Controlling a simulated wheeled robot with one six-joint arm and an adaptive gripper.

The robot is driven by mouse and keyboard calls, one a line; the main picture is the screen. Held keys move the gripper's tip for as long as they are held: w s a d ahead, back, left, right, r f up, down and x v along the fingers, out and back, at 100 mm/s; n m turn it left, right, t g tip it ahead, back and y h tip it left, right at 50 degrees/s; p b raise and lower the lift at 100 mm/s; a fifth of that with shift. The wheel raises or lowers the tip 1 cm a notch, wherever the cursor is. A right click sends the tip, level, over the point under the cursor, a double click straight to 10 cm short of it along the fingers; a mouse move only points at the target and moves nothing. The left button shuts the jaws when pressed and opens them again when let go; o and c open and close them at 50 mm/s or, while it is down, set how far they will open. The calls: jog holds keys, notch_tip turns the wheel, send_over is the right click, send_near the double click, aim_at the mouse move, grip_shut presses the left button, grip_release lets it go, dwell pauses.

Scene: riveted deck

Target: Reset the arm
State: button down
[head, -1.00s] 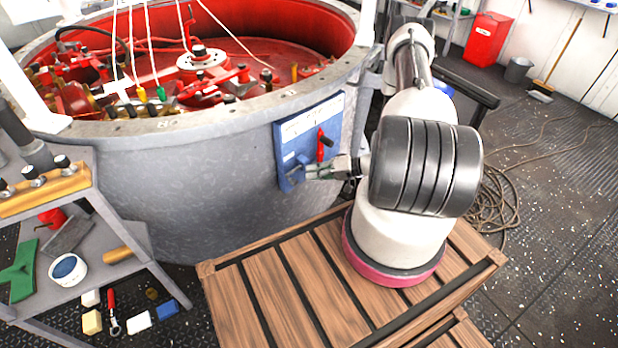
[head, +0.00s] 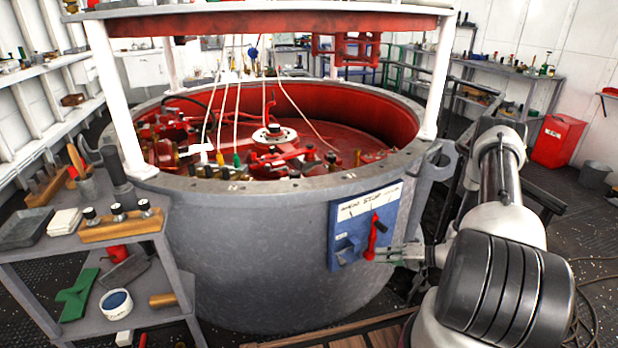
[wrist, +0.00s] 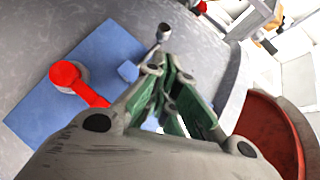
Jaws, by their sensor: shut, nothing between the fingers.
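A blue panel (head: 393,207) is fixed to the side of the big grey drum. It has a white label strip (head: 368,203) along its top and a red lever (head: 373,238), its lower end pointing down. A blue block (head: 346,249) sits at the panel's lower left. My gripper (head: 377,254) is beside the lever's lower end, shut and empty. I cannot tell whether it touches the lever. In the wrist view, my gripper's fingers (wrist: 163,72) are together, and the lever's round red hub (wrist: 68,75) shows on the blue panel, left of them; the lever's end passes near the gripper body.
The grey drum (head: 260,265) with a red interior fills the middle. A shelf (head: 60,255) with tools stands at the left. White posts (head: 115,110) hold a red-edged roof above the drum. A red bin (head: 558,140) and grey bucket (head: 594,175) stand at the back right.

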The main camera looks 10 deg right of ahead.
jog(key=s+a+m+g+y, duration=0.1)
jog(key=s+a+m+g, duration=0.15)
jog(key=s+m, duration=0.4)
jog(key=s+r+g, duration=0.5)
jog(key=s+r, duration=0.1)
jog(key=r, duration=0.1)
jog(key=s+d+r+n+g+h, duration=0.1)
jog(key=s+r+h, duration=0.15)
jog(key=r, duration=0.65)
jog(key=s+d+r+n+g+h, duration=0.15)
jog(key=r+h, duration=0.25)
jog(key=r, duration=0.4)
jog(key=s+r+n+g+h, duration=0.1)
jog(key=s+r+n+h, duration=0.15)
jog(key=r, duration=0.65)
jog(key=s+a+r+n+t+h, duration=0.1)
jog(key=s+a+r+n+t, duration=0.1)
jog(key=r, duration=0.5)
jog(key=s+a+r+n+t+h, duration=0.2)
jog(key=r+t, duration=0.3)
jog(key=r, duration=0.3)
jog(key=shift+s+a+r+h, duration=0.3)
jog(key=shift+s+a, duration=0.3)
